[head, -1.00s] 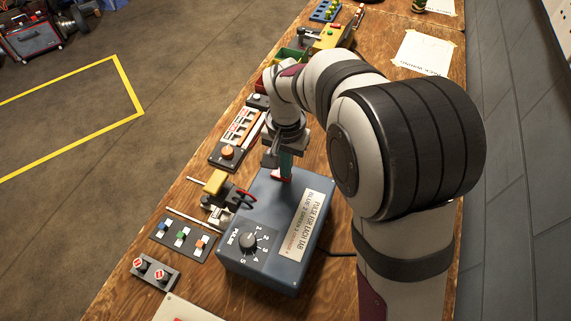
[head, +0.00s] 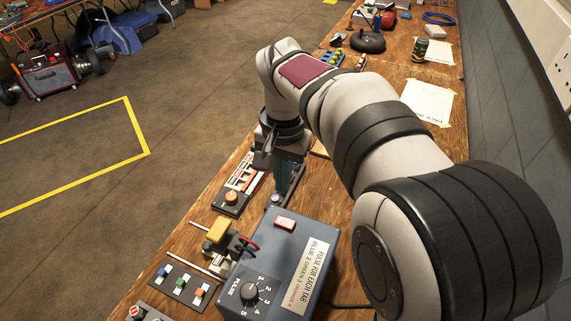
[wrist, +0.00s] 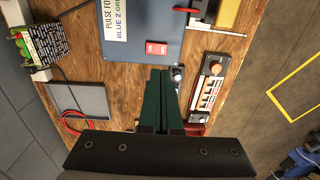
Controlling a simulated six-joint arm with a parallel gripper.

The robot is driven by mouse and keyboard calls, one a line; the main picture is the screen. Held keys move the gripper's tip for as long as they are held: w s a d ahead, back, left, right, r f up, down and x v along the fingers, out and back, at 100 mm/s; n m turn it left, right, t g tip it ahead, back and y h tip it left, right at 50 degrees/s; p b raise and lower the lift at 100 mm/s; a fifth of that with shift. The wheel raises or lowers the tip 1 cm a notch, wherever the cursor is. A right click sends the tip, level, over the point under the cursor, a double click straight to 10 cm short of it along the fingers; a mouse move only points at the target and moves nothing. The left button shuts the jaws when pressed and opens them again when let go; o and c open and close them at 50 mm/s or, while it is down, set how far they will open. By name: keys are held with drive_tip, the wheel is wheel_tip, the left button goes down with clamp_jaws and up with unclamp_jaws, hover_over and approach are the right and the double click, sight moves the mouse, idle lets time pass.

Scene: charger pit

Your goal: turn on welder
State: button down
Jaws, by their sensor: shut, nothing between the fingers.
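The welder (head: 318,224) is a blue-grey box on the wooden bench, with a label reading "PULSE FOR EACH TAB". Its red rocker switch (head: 285,223) is on the top near the far edge. The switch also shows in the wrist view (wrist: 157,48) with white marking; which side is pressed is unclear. The black pulse knob (head: 255,290) sits at the near side with numbers 1 to 5. My gripper (head: 280,192) is shut and empty, beyond the welder's far edge and apart from the switch. In the wrist view its green fingers (wrist: 156,74) point toward the switch.
A panel with an orange button (head: 231,197), a yellow-topped device (head: 217,230) and a panel with blue, green and orange pieces (head: 183,284) line the bench's left side. A dark strip with a round button (wrist: 177,74) lies beside my fingers. A wall borders the right.

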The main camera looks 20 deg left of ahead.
drive_tip(key=shift+r, duration=1.55)
